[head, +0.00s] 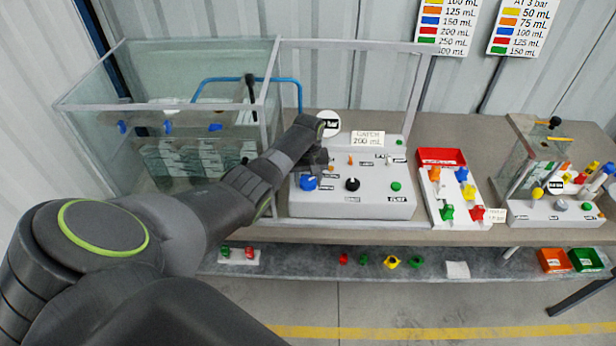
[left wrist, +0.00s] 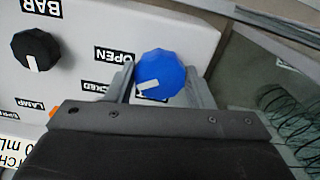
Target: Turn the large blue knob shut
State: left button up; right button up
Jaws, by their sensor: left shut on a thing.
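The large blue knob (head: 308,183) is at the left end of the sloped white control panel (head: 376,208). In the left wrist view the knob (left wrist: 161,73) is faceted, with a white mark toward its lower left side. OPEN (left wrist: 114,55) and a partly hidden label ending in CKED (left wrist: 99,86) are printed beside it. My left gripper (left wrist: 160,78) is shut on the knob, one grey finger on each side. In the head view my left gripper (head: 315,164) reaches down over the knob from behind. My right gripper is not in view.
A black knob (head: 352,184) and a green button (head: 396,186) are on the same panel. A glass tank (head: 160,95) stands to the left, close to my left arm.

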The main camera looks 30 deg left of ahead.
aim_at(309, 181)
pick_arm(q)
jog(key=n, duration=0.5)
jog(key=shift+w+r+n, duration=0.1)
jog(key=shift+w+n, duration=0.05)
jog(key=shift+n, duration=0.25)
jog(key=n, duration=0.5)
jog(key=shift+w+n, duration=0.1)
jog(key=shift+n, duration=0.3)
jog(key=o, duration=1)
notch_tip(309, 181, up, 17)
jog(key=shift+r, duration=0.2)
jog(key=shift+f, duration=0.15)
